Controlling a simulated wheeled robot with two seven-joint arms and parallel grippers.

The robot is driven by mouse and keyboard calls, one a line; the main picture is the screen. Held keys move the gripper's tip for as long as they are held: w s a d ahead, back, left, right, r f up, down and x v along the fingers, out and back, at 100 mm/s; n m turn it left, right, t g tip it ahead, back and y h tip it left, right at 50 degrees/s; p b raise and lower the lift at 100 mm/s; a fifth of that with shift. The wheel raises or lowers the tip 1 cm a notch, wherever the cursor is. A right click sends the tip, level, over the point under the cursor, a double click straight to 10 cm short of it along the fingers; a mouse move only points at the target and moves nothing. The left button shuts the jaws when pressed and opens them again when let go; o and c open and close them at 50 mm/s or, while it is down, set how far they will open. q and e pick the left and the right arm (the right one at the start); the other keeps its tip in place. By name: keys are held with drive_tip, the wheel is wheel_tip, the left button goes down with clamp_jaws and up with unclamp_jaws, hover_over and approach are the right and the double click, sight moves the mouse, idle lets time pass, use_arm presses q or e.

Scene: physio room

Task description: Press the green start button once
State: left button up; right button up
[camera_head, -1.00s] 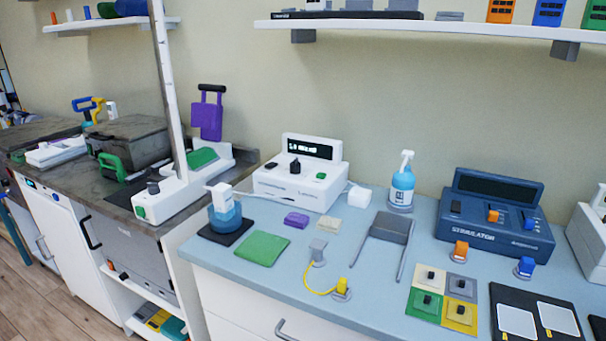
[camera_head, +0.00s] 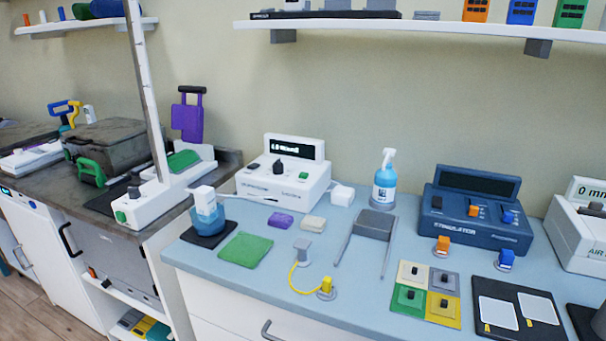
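A small green button (camera_head: 303,176) sits on the right of the sloped top of a white device (camera_head: 283,190). The device stands at the back left of the blue counter and has a dark knob (camera_head: 277,167) and a dark display (camera_head: 293,149) with pale text too small to read surely. Another green button (camera_head: 120,217) is on the front end of a white base with a tall post, on the dark counter at left. I cannot tell from a label which one is the start button. Neither of my grippers is in view.
A blue stimulator (camera_head: 476,214), a spray bottle (camera_head: 384,182), a grey two-legged piece (camera_head: 375,225) and a cup on a black pad (camera_head: 208,236) stand on the blue counter (camera_head: 345,283). A green cloth (camera_head: 246,250) lies in front. A shelf (camera_head: 400,28) hangs above.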

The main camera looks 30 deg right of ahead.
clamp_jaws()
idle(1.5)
